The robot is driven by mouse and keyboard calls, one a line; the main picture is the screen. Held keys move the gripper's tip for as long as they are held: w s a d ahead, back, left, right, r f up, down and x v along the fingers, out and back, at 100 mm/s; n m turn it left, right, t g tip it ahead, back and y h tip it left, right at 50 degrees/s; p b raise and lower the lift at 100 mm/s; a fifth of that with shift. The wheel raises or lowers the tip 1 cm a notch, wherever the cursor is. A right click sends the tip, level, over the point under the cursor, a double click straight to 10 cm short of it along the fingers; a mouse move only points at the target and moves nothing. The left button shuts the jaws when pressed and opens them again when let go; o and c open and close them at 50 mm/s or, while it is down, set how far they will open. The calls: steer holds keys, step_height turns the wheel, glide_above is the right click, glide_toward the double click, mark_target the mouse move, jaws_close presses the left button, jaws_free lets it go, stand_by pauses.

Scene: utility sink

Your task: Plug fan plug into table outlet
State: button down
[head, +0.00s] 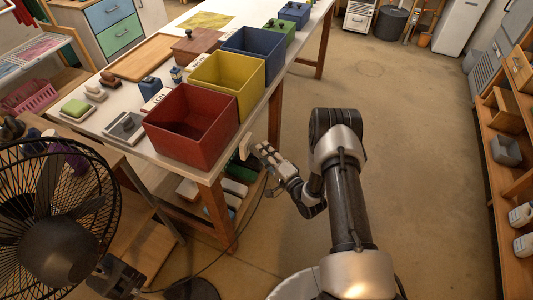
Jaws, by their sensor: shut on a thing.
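The black fan (60,245) stands at the lower left. Its thin dark cord (236,240) runs along the floor and up toward my gripper. My gripper (258,149) is at the near right corner of the table, beside the red bin, its fingers pointing left. It is shut on the fan plug, which the fingers hide. A small pale plate, seemingly the table outlet (244,146), shows at the table's edge just left of the fingertips. I cannot tell whether the plug touches it or is in it.
The white table (143,148) carries a red bin (190,128), a yellow bin (226,82) and a blue bin (256,52). Open floor (420,140) lies right of my arm, up to wooden shelves (505,170).

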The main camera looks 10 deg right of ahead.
steer(key=shift+w+a, duration=0.65)
steer(key=shift+a, duration=0.25)
steer(key=c, duration=1.2)
jaws_free()
steer(key=v, duration=1.2)
